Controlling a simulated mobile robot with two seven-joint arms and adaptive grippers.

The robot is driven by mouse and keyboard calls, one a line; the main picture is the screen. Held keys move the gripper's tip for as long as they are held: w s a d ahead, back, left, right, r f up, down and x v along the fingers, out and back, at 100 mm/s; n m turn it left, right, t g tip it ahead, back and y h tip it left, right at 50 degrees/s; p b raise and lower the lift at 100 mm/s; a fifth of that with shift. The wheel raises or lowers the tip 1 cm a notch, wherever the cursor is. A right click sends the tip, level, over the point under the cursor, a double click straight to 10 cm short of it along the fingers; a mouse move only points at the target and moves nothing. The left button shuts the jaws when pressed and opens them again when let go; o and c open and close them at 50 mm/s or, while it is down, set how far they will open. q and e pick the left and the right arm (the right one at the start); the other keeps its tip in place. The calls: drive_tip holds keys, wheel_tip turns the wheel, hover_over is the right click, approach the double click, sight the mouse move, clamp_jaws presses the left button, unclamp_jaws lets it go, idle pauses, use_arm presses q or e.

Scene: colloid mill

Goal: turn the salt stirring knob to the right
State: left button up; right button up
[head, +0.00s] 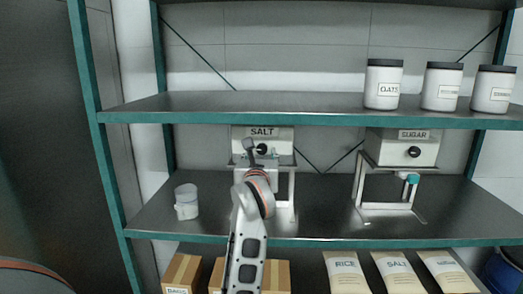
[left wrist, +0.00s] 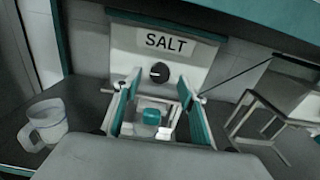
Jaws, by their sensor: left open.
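The salt dispenser (head: 283,133) stands on the middle shelf, a pale box labelled SALT; it also shows in the left wrist view (left wrist: 120,40). Its round black stirring knob (left wrist: 160,72) is on the front below the label, and shows in the head view (head: 262,149). My left gripper (left wrist: 159,88) is open in front of the dispenser. Its two fingers point toward the knob, one to each side and slightly below it in the picture, with nothing between them. I cannot tell whether they touch it. A teal part (left wrist: 152,116) shows lower between the fingers. My right gripper is not in view.
A sugar dispenser (head: 390,150) stands to the right on the same shelf. A clear measuring cup (head: 186,202) stands to the left. Labelled jars (head: 383,85) stand on the shelf above, bags (head: 347,273) and boxes (head: 181,272) below. The shelf between the dispensers is clear.

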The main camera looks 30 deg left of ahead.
sight(262, 150)
use_arm(q)
drive_tip(key=shift+x, duration=1.05)
drive_tip(key=shift+w+a, duration=0.25)
drive_tip(key=shift+w, duration=0.2)
drive_tip(key=shift+c, duration=0.3)
drive_tip(key=c, duration=1)
drive_tip(key=shift+c, duration=0.2)
